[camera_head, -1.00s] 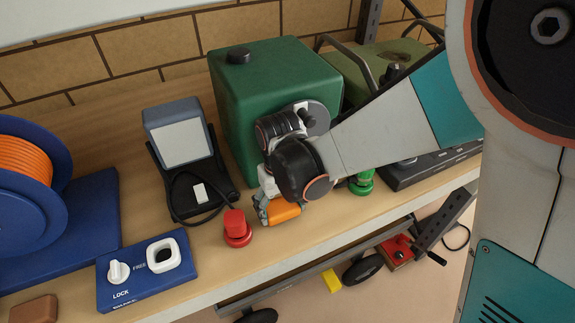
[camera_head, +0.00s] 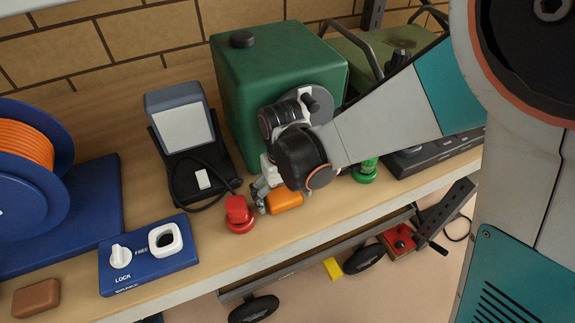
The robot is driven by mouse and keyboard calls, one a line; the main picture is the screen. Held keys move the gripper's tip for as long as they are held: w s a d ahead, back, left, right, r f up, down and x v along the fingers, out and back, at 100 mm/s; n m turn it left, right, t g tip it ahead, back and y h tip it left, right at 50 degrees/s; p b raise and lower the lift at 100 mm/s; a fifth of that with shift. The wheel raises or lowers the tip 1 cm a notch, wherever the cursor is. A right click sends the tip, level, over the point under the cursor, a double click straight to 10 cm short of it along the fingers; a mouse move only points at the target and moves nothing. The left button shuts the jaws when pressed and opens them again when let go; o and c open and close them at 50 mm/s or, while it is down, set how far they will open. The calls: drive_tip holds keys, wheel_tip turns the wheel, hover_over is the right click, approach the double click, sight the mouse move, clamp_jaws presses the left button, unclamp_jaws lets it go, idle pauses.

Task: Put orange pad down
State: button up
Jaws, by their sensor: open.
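The orange pad (camera_head: 286,202) lies on the wooden bench top near its front edge, just right of a red knob-shaped piece. My gripper (camera_head: 262,195) is open at the pad's left end, low over the bench. My wrist covers part of the view behind the pad. From this angle I cannot tell whether a finger still touches the pad.
The red piece (camera_head: 239,215) stands close left of my gripper. A green piece (camera_head: 366,171) stands to the right, and a green box (camera_head: 235,100) rises behind. A blue switch panel (camera_head: 148,262) and a brown block (camera_head: 36,298) are at front left.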

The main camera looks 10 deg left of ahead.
sight(283, 195)
wheel_tip(283, 195, up, 12)
drive_tip(key=p, duration=0.8)
drive_tip(key=shift+r, duration=0.15)
